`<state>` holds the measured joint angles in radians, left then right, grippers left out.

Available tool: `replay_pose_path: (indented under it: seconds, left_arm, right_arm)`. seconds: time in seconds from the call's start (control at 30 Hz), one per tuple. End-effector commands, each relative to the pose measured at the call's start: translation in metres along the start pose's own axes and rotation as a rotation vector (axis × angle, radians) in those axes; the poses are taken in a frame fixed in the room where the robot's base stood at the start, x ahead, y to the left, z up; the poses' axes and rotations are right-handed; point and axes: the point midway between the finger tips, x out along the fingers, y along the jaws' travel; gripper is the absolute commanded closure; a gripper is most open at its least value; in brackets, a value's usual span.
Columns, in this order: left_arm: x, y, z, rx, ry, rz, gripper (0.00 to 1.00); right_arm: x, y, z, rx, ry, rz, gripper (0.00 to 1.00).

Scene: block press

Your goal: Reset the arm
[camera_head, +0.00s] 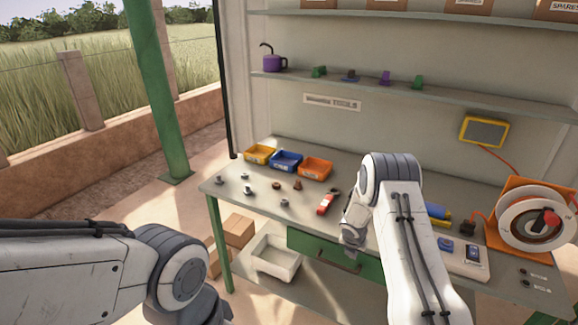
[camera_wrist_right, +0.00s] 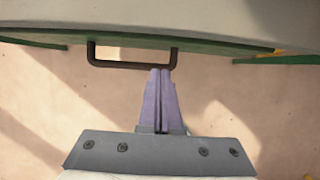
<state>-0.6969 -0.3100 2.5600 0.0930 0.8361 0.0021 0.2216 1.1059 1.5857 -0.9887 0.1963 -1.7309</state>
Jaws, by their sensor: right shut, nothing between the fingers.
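My right arm reaches in from the lower right in the head view, with its right gripper (camera_head: 352,240) at the bench's front edge, partly hidden by the wrist. In the right wrist view the two purple fingers of the right gripper (camera_wrist_right: 161,72) are together, with nothing between them. Their tips are close to the dark drawer handle (camera_wrist_right: 132,64); I cannot tell whether they touch it. The green drawer (camera_head: 310,246) under the bench looks shut. My left arm comes in at the lower left; its gripper is outside the picture.
The workbench (camera_head: 235,192) holds small metal parts, a red-handled tool (camera_head: 326,203), yellow (camera_head: 259,154), blue (camera_head: 286,161) and orange (camera_head: 315,168) bins, and an orange cable reel (camera_head: 531,218). A white crate (camera_head: 273,262) and cardboard boxes (camera_head: 238,229) sit below. Shelves hang behind.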

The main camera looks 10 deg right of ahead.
Motion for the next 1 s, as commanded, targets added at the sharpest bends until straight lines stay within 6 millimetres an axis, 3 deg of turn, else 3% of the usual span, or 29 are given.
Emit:
replay_pose_path:
  seconds: [0.13, 0.27, 0.4, 0.5, 0.67, 0.8, 0.9, 1.0]
  left_arm:
    - [0.002, 0.000, 0.000, 0.000, 0.000, 0.000, 0.50]
    - [0.005, 0.000, 0.000, 0.000, 0.000, 0.000, 0.50]
    - [0.008, -0.001, 0.001, 0.001, 0.000, 0.000, 0.50]
    - [0.010, -0.001, 0.001, 0.001, 0.000, 0.000, 0.50]
    - [0.013, -0.001, 0.001, 0.001, 0.000, 0.000, 0.50]
    - [0.015, -0.001, 0.001, 0.001, 0.000, 0.000, 0.50]
    - [0.017, -0.001, 0.001, 0.001, 0.000, 0.000, 0.50]
    - [0.017, -0.001, 0.001, 0.001, 0.000, 0.000, 0.50]
  right_arm:
    - [-0.041, 0.027, -0.003, 0.125, -0.011, 0.004, 1.00]
    - [-0.115, 0.064, -0.025, 0.380, -0.005, 0.009, 1.00]
    - [-0.201, 0.088, -0.073, 0.700, 0.033, 0.005, 1.00]
    - [-0.257, 0.093, -0.118, 0.920, 0.078, -0.006, 1.00]
    - [-0.335, 0.078, -0.199, 1.257, 0.177, -0.058, 1.00]
    - [-0.384, 0.045, -0.268, 1.512, 0.270, -0.150, 1.00]
    - [-0.405, 0.020, -0.306, 1.648, 0.320, -0.228, 1.00]
    - [-0.418, 0.001, -0.332, 1.738, 0.351, -0.293, 1.00]
